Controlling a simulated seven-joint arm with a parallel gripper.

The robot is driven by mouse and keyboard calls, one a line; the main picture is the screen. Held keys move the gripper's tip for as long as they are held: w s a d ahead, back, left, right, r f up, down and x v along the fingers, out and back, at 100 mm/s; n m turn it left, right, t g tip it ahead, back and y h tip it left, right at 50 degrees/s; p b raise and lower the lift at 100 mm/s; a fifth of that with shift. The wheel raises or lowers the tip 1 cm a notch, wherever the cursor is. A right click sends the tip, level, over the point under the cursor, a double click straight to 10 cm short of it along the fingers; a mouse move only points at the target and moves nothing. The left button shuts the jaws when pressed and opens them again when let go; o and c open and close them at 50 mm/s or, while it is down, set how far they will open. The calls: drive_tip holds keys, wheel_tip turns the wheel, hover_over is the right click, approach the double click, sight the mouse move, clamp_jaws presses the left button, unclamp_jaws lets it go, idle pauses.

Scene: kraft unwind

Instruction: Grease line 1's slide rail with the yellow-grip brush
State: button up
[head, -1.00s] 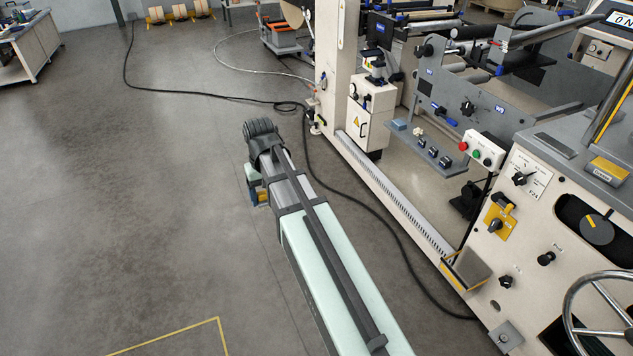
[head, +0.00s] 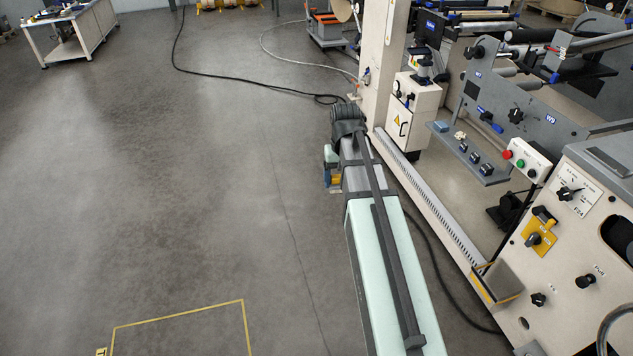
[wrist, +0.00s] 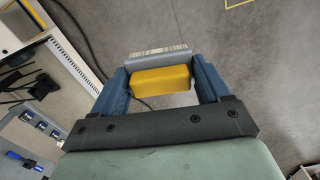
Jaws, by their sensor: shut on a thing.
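My gripper (wrist: 160,88) is shut on the yellow-grip brush in the wrist view. The brush's yellow block grip (wrist: 162,80) sits between the two blue fingers, with a grey strip and pale bristle-like edge (wrist: 158,54) beyond it. In the head view my gripper (head: 333,182) is partly hidden beside my arm, left of the machine, with a little yellow showing. A pale toothed rail (head: 430,192), which looks like the slide rail, runs along the machine's base; it also shows at left in the wrist view (wrist: 78,62). The brush is apart from it.
A black cable (head: 440,270) lies on the floor between my arm and the machine. A cream post (head: 383,60) and warning-marked cabinet (head: 405,120) stand at the rail's far end. A control panel (head: 575,225) stands at right. Open floor (head: 200,200) lies left.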

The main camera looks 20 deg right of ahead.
drive_tip(key=s+d+r+m, duration=0.2)
drive_tip(key=s+d, duration=0.2)
drive_tip(key=d, duration=0.9)
drive_tip(key=s+d+r+m, duration=0.1)
drive_tip(key=s+d+m, duration=0.25)
drive_tip(key=d, duration=0.85)
drive_tip(key=s+d+r+m, duration=0.2)
drive_tip(key=s+d, duration=0.3)
drive_tip(key=d, duration=0.8)
drive_tip(key=s+d+r+m, duration=0.2)
drive_tip(key=s+d+r, duration=0.1)
drive_tip(key=s+d, duration=0.7)
drive_tip(key=s+d+r+m, duration=0.2)
drive_tip(key=s+d+r, duration=0.2)
drive_tip(key=s+d, duration=0.65)
drive_tip(key=s+d+r+m, duration=0.25)
drive_tip(key=s+d, duration=0.35)
drive_tip(key=d, duration=0.7)
drive_tip(key=shift+d+r+m, duration=1)
drive_tip(key=shift+d+r, duration=1.7)
drive_tip(key=shift+d, duration=2)
drive_tip(key=shift+s+f, duration=0.15)
drive_tip(key=shift+f, duration=2.8)
drive_tip(key=shift+f, duration=0.6)
drive_tip(key=shift+r, duration=0.1)
